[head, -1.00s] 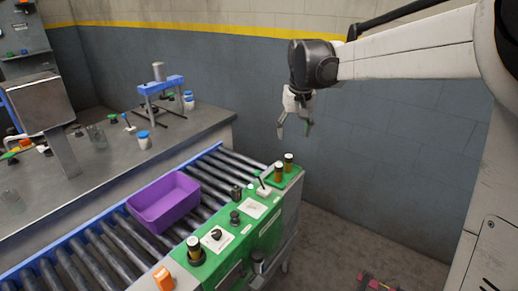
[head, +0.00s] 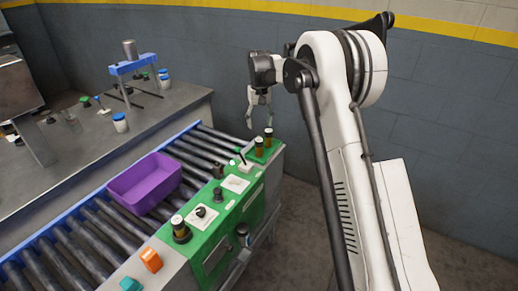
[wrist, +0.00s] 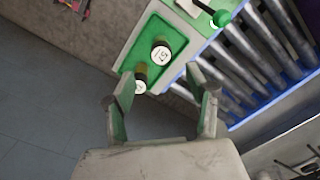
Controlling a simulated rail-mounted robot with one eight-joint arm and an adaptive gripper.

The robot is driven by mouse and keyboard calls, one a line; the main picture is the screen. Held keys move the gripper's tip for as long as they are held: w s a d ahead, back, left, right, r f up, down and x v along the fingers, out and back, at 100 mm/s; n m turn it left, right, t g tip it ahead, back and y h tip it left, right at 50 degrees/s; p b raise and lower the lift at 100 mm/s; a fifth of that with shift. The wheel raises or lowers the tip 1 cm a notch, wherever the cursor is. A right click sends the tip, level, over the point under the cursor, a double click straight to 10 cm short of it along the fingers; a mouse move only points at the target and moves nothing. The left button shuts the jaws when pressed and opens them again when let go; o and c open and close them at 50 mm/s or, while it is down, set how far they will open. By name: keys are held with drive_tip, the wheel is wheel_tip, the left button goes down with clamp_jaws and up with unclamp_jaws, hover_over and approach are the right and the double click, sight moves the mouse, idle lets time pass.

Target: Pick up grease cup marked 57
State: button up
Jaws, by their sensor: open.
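Two brown grease cups with white tops stand upright in the green tray (wrist: 185,43) at the panel's end. In the wrist view, the cup farther from me (wrist: 160,53) has an upside-down mark that reads as 57. It seems to be the nearer cup in the head view (head: 259,147). The other cup (wrist: 140,86) is beside my left finger, its mark too small to read; it is the farther cup in the head view (head: 268,134). My gripper (head: 259,122) is open and empty above the tray, pointing down; both fingers also show in the wrist view (wrist: 160,76).
A lever with a green knob (wrist: 221,17) stands close to the tray. A roller conveyor (head: 75,232) with a purple bin (head: 144,184) runs alongside. A grey wall (head: 210,75) is behind.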

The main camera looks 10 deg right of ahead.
sight(259, 147)
wheel_tip(259, 147, down, 13)
drive_tip(key=shift+a+r, duration=0.1)
drive_tip(key=shift+r, duration=0.1)
clamp_jaws()
idle(0.7)
